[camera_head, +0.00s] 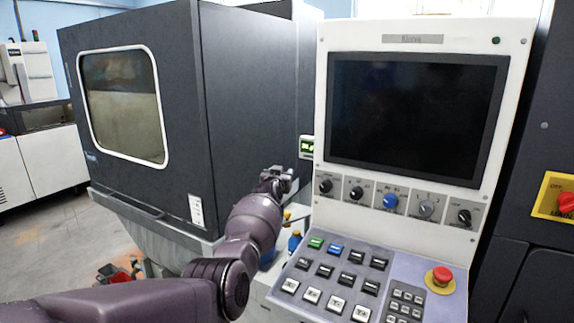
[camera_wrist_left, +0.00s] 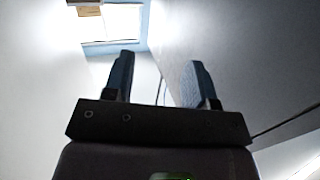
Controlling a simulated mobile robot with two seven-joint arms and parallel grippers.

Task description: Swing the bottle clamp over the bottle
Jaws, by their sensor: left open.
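My left gripper (camera_head: 277,174) is in the gap between the dark machine cabinet and the white control console. In the left wrist view its two fingers (camera_wrist_left: 161,72) stand apart with nothing between them. A small blue object (camera_head: 294,241), perhaps the bottle, shows low beside my left forearm, below and right of the gripper and apart from it. A small yellow part (camera_head: 287,215) sits just above it; I cannot tell whether it belongs to the clamp. My arm hides much of this area. Neither bottle nor clamp shows in the left wrist view. My right gripper is not in view.
The dark cabinet (camera_head: 228,110) stands close left of the gripper. The console (camera_head: 309,180) stands close on the right, with a screen (camera_head: 415,115), knobs, keys and a red stop button (camera_head: 442,275). A small green-lit display (camera_head: 306,146) is at the console's left edge. The gap is narrow.

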